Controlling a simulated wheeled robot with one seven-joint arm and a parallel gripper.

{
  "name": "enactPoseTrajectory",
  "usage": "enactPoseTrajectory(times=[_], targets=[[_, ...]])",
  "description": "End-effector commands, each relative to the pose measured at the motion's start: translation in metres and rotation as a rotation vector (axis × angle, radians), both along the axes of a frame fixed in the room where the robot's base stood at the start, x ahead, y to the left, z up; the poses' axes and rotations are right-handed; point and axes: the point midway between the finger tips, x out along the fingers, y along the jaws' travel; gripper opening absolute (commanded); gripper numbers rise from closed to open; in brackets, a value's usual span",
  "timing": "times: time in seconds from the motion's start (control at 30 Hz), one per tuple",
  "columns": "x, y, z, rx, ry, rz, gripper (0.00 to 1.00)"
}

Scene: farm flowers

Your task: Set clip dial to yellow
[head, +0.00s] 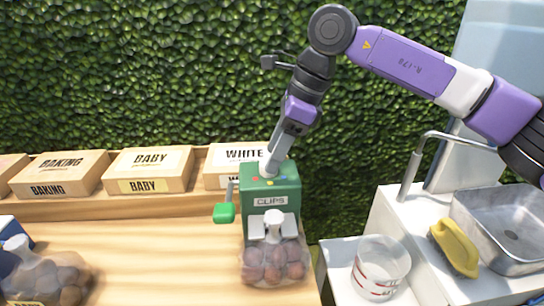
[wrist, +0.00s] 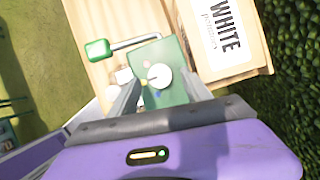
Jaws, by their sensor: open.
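The green clip machine (head: 258,200) stands upright on the wooden counter, with a "CLIPS" label on its front and a green-handled crank at its left. Its round white dial (wrist: 159,76) shows on the green top in the wrist view; its pointer setting is too small to read. Small coloured marks lie around the dial. My gripper (head: 272,168) points down at the machine's top, open. In the wrist view its fingers (wrist: 160,82) lie on either side of the dial; I cannot tell whether they touch it.
A bag of potatoes (head: 273,265) sits under the clip machine's front. Labelled boxes (head: 148,168) line the counter's back, with the WHITE box (wrist: 222,35) close behind the machine. Another potato bag (head: 45,278) lies at left. A clear measuring cup (head: 381,268) and sink stand at right.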

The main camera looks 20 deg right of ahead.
Motion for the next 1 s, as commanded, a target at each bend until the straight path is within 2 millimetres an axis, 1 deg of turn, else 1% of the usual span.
enactPoseTrajectory(times=[0.03,0.2,0.37,0.53,1.0], targets=[[-0.001,-0.004,0.010,-0.001,-0.002,-0.002,0.57],[-0.006,-0.014,0.035,-0.001,-0.001,-0.002,0.57],[-0.009,-0.019,0.050,0.000,-0.002,0.001,0.57],[-0.010,-0.020,0.054,0.001,-0.001,0.001,0.57],[-0.008,-0.019,0.055,0.009,-0.003,-0.014,0.57]])
